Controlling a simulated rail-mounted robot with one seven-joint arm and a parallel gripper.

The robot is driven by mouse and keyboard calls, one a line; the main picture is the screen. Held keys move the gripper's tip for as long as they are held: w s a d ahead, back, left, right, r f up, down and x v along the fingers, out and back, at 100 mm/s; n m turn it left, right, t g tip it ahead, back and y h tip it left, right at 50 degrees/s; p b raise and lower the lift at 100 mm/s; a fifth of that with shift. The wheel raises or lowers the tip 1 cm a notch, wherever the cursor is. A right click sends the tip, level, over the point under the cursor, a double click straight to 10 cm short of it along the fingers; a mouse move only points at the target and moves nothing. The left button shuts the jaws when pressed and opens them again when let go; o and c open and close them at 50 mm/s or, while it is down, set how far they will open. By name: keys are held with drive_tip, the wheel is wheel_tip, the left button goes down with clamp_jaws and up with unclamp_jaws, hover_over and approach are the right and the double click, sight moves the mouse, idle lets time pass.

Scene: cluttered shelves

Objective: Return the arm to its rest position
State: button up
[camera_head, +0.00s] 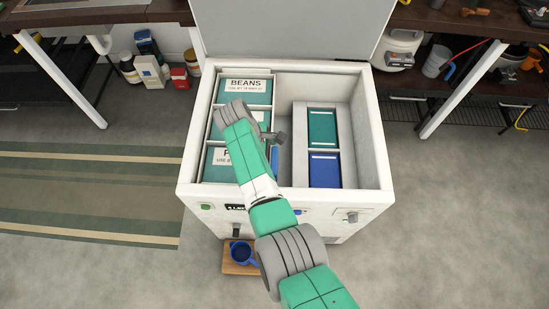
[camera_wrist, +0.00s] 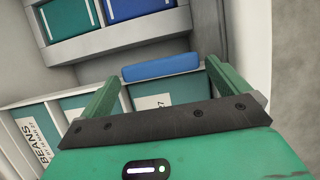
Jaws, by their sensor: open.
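My arm reaches from the bottom of the head view up over an open white chest (camera_head: 375,150). My gripper (camera_wrist: 163,72) is at the chest's interior, with its two green fingers spread apart in the wrist view. A blue bar-shaped item (camera_wrist: 160,67) shows between and beyond the fingertips; I cannot tell whether they touch it. In the head view the arm hides most of the gripper and part of the left compartments. A teal box labelled BEANS (camera_head: 245,88) sits in the back left compartment.
A grey divider (camera_head: 299,150) holds a teal box (camera_head: 322,130) and a blue box (camera_head: 324,172) on the right. The raised lid (camera_head: 290,30) stands behind. A blue mug (camera_head: 241,253) stands on a wooden board in front.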

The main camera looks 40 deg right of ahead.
drive_tip(key=p+v, duration=0.1)
drive_tip(key=v, duration=0.2)
drive_tip(key=shift+w+a+r, duration=0.15)
drive_tip(key=shift+w+r, duration=0.05)
drive_tip(key=shift+r, duration=0.1)
